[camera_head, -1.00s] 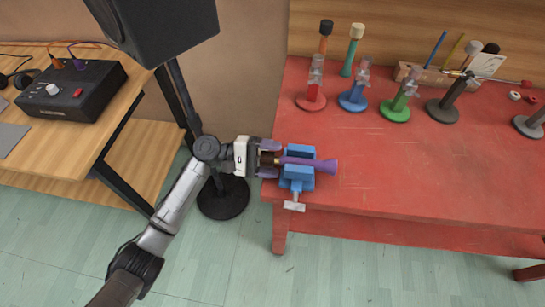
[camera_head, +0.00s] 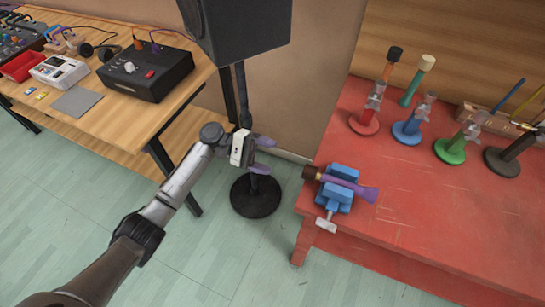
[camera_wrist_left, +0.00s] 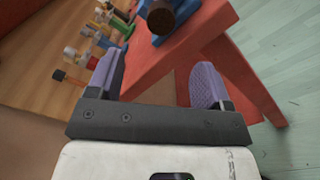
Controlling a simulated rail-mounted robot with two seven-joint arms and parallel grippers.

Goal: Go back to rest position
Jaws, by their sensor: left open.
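My left gripper (camera_head: 263,155) is open and empty in the head view. It hangs in the air left of the red table, in front of the black speaker stand. Its two purple fingers stand apart in the left wrist view (camera_wrist_left: 157,82). A purple mallet-like piece with a dark end (camera_head: 345,186) lies in the blue vise (camera_head: 337,194) at the table's left corner. In the left wrist view its dark end (camera_wrist_left: 161,18) faces me, beyond the fingers and apart from them. My right gripper is not in view.
The red table (camera_head: 420,210) bears several coloured stands, such as a red one (camera_head: 364,123). A black speaker (camera_head: 238,25) stands on a round base (camera_head: 255,196) near my left arm. A wooden desk (camera_head: 100,118) with a black box (camera_head: 146,72) is at left. Floor in front is free.

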